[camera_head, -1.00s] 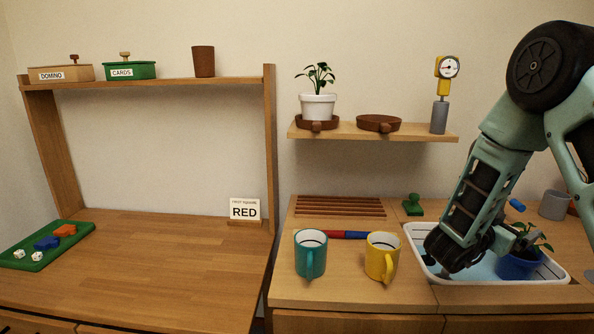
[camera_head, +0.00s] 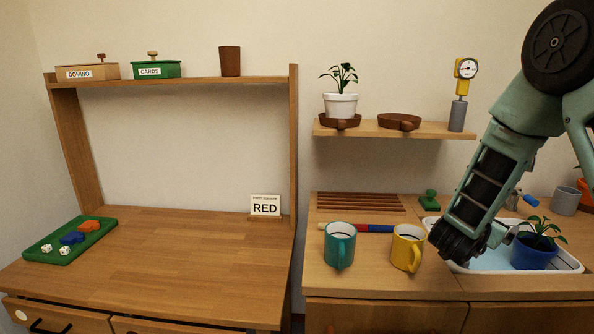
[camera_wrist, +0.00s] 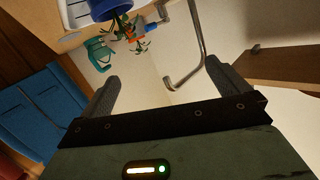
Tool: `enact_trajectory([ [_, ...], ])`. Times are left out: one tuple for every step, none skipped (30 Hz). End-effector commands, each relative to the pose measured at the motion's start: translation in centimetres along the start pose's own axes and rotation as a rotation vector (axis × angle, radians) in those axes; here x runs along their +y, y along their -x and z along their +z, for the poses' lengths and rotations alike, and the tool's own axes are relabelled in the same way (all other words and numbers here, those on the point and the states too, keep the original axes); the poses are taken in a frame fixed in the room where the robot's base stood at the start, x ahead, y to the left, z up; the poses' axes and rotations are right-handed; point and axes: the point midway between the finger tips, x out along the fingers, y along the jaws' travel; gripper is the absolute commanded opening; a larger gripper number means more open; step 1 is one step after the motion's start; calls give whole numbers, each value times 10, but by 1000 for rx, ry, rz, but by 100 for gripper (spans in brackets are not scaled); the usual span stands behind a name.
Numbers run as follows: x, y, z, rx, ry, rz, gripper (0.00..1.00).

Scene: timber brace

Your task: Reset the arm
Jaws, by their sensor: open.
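My arm comes in from the right in the head view, its wrist above the near left part of the white tray (camera_head: 575,268). My gripper (camera_wrist: 165,95) is open, with nothing between its two dark fingers in the wrist view. In the head view the fingers are mostly hidden behind the wrist. A blue pot with a plant (camera_head: 534,252) stands in the tray just right of my gripper, and a blue pot also shows at the top of the wrist view (camera_wrist: 108,8).
A yellow mug (camera_head: 407,248) stands close left of my wrist, with a teal mug (camera_head: 340,246) beyond it. A shelf (camera_head: 395,130) holds a white potted plant (camera_head: 340,104), a brown saucer and a gauge (camera_head: 460,95). The left desk (camera_head: 170,255) is mostly clear.

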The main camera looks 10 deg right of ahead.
Motion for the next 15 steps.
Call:
enact_trajectory([
  [-8, 4, 1, -34, -1, -38, 100],
  [-12, 6, 3, -57, 0, -61, 100],
  [-18, 10, 5, -89, 3, -94, 100],
  [-23, 14, 7, -116, 6, -120, 100],
  [-28, 17, 9, -144, 11, -146, 100],
  [-35, 23, 12, -185, 19, -186, 100],
  [-40, 29, 14, -217, 28, -218, 100],
  [-46, 36, 17, -253, 38, -252, 100],
  [-52, 46, 21, -306, 57, -301, 100],
  [-57, 55, 24, -348, 75, -340, 100],
  [-62, 65, 27, -394, 96, -381, 100],
  [-66, 82, 32, -461, 132, -437, 100],
  [-68, 94, 36, -510, 162, -477, 100],
  [-68, 107, 40, -560, 196, -514, 100],
  [-67, 125, 45, -624, 246, -560, 100],
])
